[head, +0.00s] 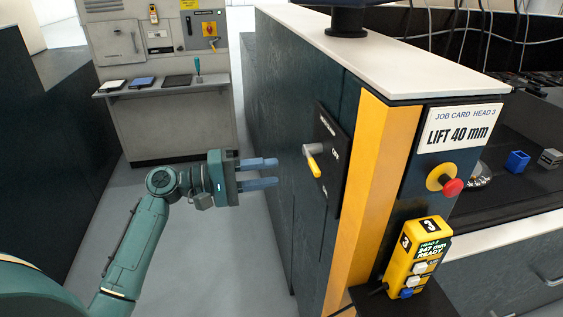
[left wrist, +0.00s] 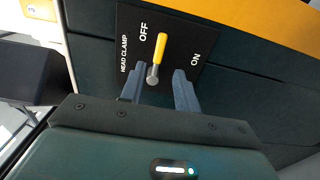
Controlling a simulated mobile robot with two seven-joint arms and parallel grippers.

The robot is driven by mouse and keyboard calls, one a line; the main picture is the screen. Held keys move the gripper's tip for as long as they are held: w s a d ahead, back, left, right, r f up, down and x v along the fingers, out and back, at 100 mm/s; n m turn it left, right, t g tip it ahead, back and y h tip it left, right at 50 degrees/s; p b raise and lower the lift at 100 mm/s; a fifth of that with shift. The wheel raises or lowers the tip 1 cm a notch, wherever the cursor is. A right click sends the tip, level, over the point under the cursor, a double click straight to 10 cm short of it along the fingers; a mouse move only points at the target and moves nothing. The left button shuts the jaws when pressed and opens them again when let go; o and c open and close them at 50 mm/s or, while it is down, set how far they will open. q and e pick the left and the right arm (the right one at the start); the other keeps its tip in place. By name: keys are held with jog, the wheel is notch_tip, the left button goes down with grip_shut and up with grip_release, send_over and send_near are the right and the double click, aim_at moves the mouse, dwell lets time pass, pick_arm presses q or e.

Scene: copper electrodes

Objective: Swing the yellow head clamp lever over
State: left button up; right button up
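The yellow head clamp lever (head: 312,160) sits on a black plate (head: 329,150) on the side of the dark machine cabinet. In the left wrist view the lever (left wrist: 160,48) has a yellow grip and a metal pivot, and the plate (left wrist: 190,32) reads HEAD CLAMP, OFF and ON. The lever points between the two words, nearer OFF. My left gripper (head: 277,172) is open and empty, its fingers pointing at the plate. In the left wrist view the gripper's fingertips (left wrist: 156,84) lie either side of the pivot end, apparently short of the lever. My right gripper is not in view.
The cabinet has a yellow corner post (head: 362,195) and a white top (head: 380,50). A red stop button (head: 452,187) and a yellow pendant (head: 415,262) are on its right face. A grey control cabinet (head: 175,125) stands behind. Floor left of the machine is clear.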

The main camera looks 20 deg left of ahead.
aim_at(311, 168)
pick_arm(q)
jog(key=p+x, duration=0.1)
jog(key=x, duration=0.7)
jog(key=shift+d+r, duration=0.1)
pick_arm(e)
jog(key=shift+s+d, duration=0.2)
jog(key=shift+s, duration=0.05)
pick_arm(q)
jog(key=shift+w+d, duration=0.15)
jog(key=shift+d, duration=0.15)
grip_shut()
jog(key=shift+o, duration=0.3)
grip_release()
